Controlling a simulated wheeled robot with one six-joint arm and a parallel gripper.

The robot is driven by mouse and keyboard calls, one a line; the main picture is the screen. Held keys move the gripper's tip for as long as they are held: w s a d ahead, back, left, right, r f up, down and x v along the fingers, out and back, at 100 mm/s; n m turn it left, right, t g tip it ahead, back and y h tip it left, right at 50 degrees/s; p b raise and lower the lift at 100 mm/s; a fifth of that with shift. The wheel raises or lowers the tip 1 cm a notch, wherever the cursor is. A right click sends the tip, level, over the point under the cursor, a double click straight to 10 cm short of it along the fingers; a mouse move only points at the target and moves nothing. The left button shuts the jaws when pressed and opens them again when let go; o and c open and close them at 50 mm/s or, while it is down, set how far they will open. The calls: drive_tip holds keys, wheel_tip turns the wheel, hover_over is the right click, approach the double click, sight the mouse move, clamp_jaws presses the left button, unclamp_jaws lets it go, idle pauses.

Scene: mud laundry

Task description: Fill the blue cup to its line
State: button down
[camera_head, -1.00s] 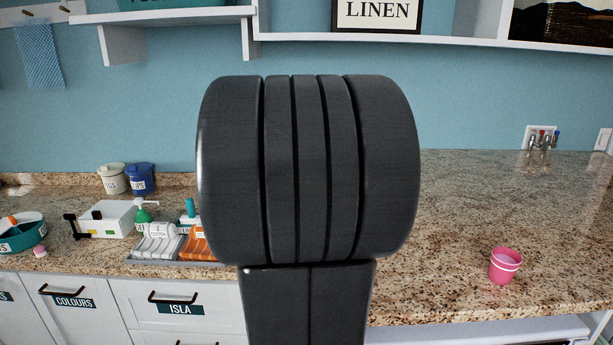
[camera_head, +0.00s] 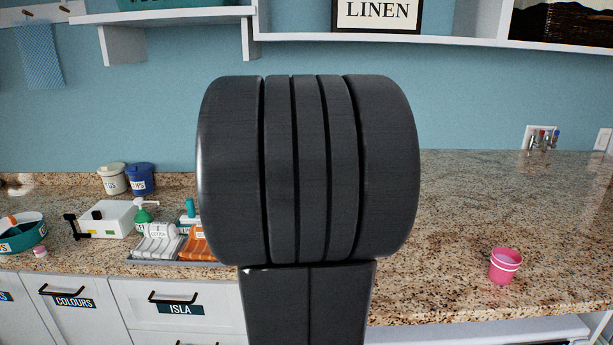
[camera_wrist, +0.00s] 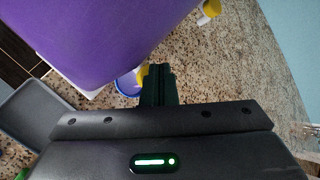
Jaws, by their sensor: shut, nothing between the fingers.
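A blue round rim (camera_wrist: 125,84), which looks like the blue cup, shows partly in the wrist view, with a paler inside. A large purple body (camera_wrist: 95,35) fills the upper left and hides part of it. A yellow piece (camera_wrist: 143,74) shows between the purple body and my fingers, over the rim. My gripper (camera_wrist: 158,72) is shut and empty, its fingertips close to the yellow piece; I cannot tell whether they touch. The cup's line and contents are not visible. My arm hides the middle of the counter in the head view.
A grey tray (camera_wrist: 35,118) lies at the left of the wrist view, and a white and yellow item (camera_wrist: 209,12) stands at the top. A pink cup (camera_head: 505,266) stands on the counter's clear right part. A shelf (camera_head: 440,40) runs above.

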drive_tip(key=shift+r+p, duration=0.85)
drive_tip(key=shift+r, duration=0.05)
wheel_tip(320, 180, up, 5)
drive_tip(key=p, duration=0.4)
drive_tip(key=shift+r, duration=0.1)
wheel_tip(320, 180, down, 3)
drive_tip(key=b, duration=0.2)
drive_tip(key=shift+r+b, duration=0.2)
drive_tip(key=shift+b, duration=0.15)
wheel_tip(320, 180, up, 6)
drive_tip(key=p, duration=0.4)
drive_tip(key=shift+r, duration=0.15)
